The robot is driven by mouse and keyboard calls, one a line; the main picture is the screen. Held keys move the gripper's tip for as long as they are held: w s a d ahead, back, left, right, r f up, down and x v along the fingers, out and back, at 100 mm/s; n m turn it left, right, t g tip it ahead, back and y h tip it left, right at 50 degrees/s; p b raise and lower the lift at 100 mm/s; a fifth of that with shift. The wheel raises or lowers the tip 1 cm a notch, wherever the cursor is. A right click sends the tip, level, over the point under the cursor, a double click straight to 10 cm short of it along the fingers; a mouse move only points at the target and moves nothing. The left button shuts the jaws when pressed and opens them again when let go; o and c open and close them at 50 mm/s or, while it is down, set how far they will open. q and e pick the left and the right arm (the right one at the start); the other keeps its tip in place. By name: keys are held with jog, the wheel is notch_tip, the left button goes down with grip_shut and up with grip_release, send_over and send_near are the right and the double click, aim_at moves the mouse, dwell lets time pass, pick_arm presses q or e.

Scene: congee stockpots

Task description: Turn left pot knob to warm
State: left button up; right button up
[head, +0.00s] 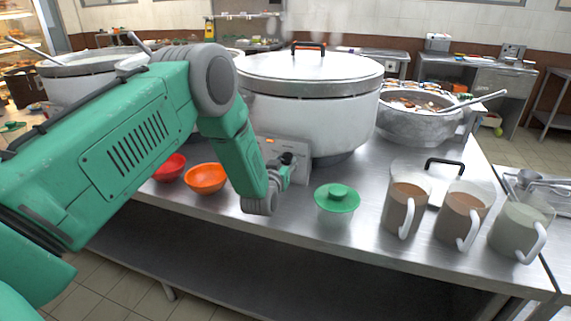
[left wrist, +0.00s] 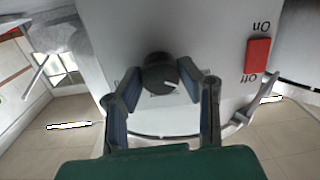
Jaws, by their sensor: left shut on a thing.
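A large white pot (head: 310,110) with a lid stands in the middle of the head view. A light control panel (head: 296,150) sits at its lower front. In the left wrist view a round dark knob (left wrist: 160,75) with a small white mark stands on this panel. My left gripper (head: 284,168) is at the panel in the head view; in the left wrist view its fingers (left wrist: 160,70) are shut on the knob, one on each side. The lettering by the knob is mostly hidden. Another big pot (head: 75,80) stands at the left, partly behind my arm. My right gripper is out of view.
A red On/Off switch (left wrist: 258,60) is beside the knob. A red bowl (head: 170,167) and an orange bowl (head: 206,178) lie left of my gripper.

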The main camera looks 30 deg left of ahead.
pick_arm(q)
jog(key=shift+s+d+f+n, duration=0.15)
jog(key=shift+f+n, duration=0.3)
jog(key=shift+n, duration=0.35)
jog(key=o, duration=1.1)
jog(key=shift+o, duration=0.2)
jog(key=shift+w+r, duration=0.1)
jog(key=shift+w, duration=0.15)
jog(key=shift+s+r, duration=0.15)
jog(key=shift+s, duration=0.25)
jog(key=v, duration=1.1)
jog(key=shift+s, duration=0.1)
